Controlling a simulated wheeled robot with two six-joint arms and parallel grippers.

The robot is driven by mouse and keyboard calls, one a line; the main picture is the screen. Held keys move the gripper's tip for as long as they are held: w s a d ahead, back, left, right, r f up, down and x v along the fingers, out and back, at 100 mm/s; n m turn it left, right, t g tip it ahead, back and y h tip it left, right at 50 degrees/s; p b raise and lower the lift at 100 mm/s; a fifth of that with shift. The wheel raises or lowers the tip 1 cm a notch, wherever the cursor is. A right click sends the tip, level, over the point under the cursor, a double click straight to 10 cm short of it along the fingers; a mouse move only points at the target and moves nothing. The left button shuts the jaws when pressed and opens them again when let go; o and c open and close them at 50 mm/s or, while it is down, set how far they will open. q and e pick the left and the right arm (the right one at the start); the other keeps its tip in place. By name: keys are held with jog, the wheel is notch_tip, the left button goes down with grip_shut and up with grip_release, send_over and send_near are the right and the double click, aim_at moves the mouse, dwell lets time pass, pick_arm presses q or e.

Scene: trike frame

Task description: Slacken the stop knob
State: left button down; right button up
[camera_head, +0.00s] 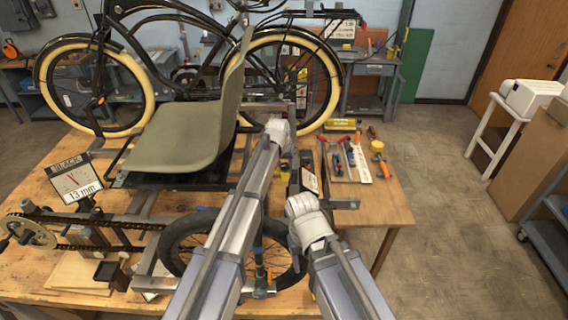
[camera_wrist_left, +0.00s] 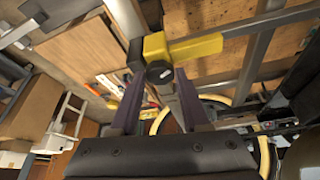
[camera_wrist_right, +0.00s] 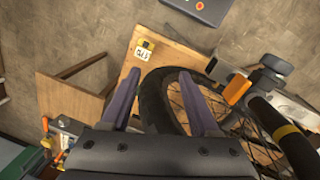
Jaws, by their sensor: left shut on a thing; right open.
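A round black knob (camera_wrist_left: 160,73) with a light mark on its face sits below a yellow block (camera_wrist_left: 155,46) and a yellow bar on a grey rail. I take it for the stop knob. My left gripper (camera_wrist_left: 160,76) is shut on the knob, one finger on each side. In the head view its fingers and the knob are hidden behind my left wrist. My right gripper (camera_wrist_right: 160,75) is open and empty. It points down by the black tyre (camera_wrist_right: 157,98) near the table's edge; in the head view its fingers are hidden by my right wrist.
Hand tools lie on a board (camera_head: 347,160) at right. A bicycle (camera_head: 190,55) stands behind.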

pick_arm(q)
jog(key=n, duration=0.1)
jog(key=n+y, duration=0.1)
jog(key=n, duration=0.2)
jog(key=shift+d+n+y, duration=0.25)
jog(key=shift+n+y, duration=0.05)
jog(key=shift+y, duration=0.1)
jog(key=shift+d+n+g+y, duration=0.1)
jog(key=shift+n+g+y, duration=0.4)
jog(key=shift+n, duration=1.4)
jog(key=shift+y, duration=0.3)
jog(key=shift+c, duration=1.9)
grip_release()
jog(key=p+v, duration=0.7)
jog(key=shift+s+r, duration=0.25)
jog(key=shift+s, duration=0.05)
